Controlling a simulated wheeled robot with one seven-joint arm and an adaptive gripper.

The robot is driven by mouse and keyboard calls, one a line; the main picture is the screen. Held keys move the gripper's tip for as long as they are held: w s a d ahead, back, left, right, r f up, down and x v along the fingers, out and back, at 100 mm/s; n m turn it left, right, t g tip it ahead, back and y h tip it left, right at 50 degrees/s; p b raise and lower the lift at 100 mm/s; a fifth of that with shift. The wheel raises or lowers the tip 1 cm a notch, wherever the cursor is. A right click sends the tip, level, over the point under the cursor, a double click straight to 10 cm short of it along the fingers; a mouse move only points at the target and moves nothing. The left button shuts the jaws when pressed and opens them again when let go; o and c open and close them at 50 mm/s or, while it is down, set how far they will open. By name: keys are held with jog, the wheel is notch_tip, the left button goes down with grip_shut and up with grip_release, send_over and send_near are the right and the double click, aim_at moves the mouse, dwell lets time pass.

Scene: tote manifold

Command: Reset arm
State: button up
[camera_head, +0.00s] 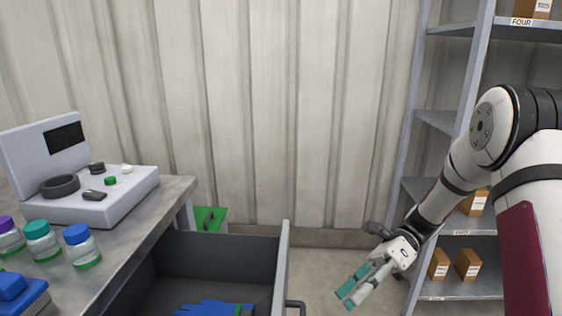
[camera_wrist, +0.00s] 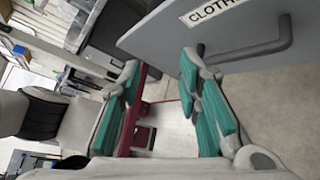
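My arm comes in from the right in the head view, bent and pointing down to the left. My gripper (camera_head: 355,290) hangs in free air to the right of an open drawer (camera_head: 255,248). Its two teal-padded fingers also show in the wrist view (camera_wrist: 165,105), with a clear gap between them. The gripper is open and nothing is between the pads. In the wrist view, the drawer's grey front (camera_wrist: 160,40) with its handle and a label starting "CLOTH" lies just beyond the fingers.
A bench (camera_head: 150,215) at left holds a grey device (camera_head: 110,200) and several capped jars (camera_head: 82,247). A blue glove (camera_head: 212,308) lies in the drawer. Shelves (camera_head: 440,120) with small brown boxes (camera_head: 467,264) stand behind my arm at right. Floor shows between drawer and shelves.

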jog(key=s+r+n+t+h, duration=0.1)
jog(key=s+r+n+h, duration=0.45)
jog(key=s+r, duration=0.2)
jog(key=s+d+r+n+t+h, duration=0.2)
jog(key=s+n+t+h, duration=0.15)
jog(key=s+n, duration=0.5)
jog(key=s+d+r+n+t+h, duration=0.3)
jog(key=s+n+t, duration=0.3)
jog(key=s, duration=0.4)
notch_tip(320, 180, up, 23)
jog(key=n+t+p, duration=0.1)
jog(key=t+p, duration=0.1)
jog(key=p, duration=2)
jog(key=shift+w+r, duration=0.2)
jog(key=shift+w, duration=0.05)
jog(key=shift+s+a, duration=0.1)
